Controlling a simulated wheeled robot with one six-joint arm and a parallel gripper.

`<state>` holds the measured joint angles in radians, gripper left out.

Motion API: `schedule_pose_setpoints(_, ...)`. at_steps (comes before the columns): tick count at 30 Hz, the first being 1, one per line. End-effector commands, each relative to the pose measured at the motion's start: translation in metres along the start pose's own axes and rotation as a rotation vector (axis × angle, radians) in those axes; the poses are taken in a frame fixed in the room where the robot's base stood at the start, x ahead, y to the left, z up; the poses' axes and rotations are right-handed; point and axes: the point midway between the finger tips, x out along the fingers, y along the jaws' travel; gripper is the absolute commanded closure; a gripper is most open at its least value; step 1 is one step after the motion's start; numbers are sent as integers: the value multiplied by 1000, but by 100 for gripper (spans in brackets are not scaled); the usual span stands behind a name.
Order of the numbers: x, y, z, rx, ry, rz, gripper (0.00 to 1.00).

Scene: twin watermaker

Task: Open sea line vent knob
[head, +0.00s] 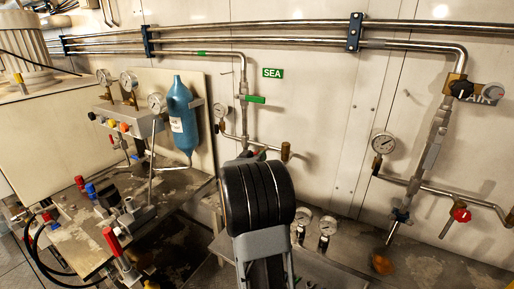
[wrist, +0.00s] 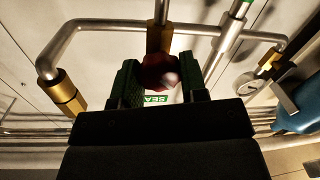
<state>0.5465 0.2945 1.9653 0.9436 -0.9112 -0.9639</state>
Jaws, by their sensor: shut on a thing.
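A dark red knob (wrist: 160,71) sits on a brass fitting (wrist: 160,38) of the sea line in the wrist view. My gripper (wrist: 161,82) has its two dark green fingers on either side of the knob and is shut on it. In the head view my black forearm covers the gripper and the knob. The green SEA sign (head: 273,73) is on the wall above this pipework, and it also shows upside down behind the knob in the wrist view (wrist: 156,99).
A blue bottle (head: 181,118) hangs left of the sea line, and its edge shows in the wrist view (wrist: 300,105). A gauge (head: 221,111) and a green handle (head: 255,99) sit on the pipe. The air line with a red knob (head: 461,214) stands at right.

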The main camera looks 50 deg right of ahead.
Motion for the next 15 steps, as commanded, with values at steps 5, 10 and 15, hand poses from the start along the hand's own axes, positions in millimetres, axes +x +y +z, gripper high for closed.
schedule_pose_setpoints(5,0,2,-7,-169,-19,0,84)
schedule_pose_setpoints(10,0,1,-7,-330,-33,1,84)
schedule_pose_setpoints(15,0,0,-6,-485,-47,2,84)
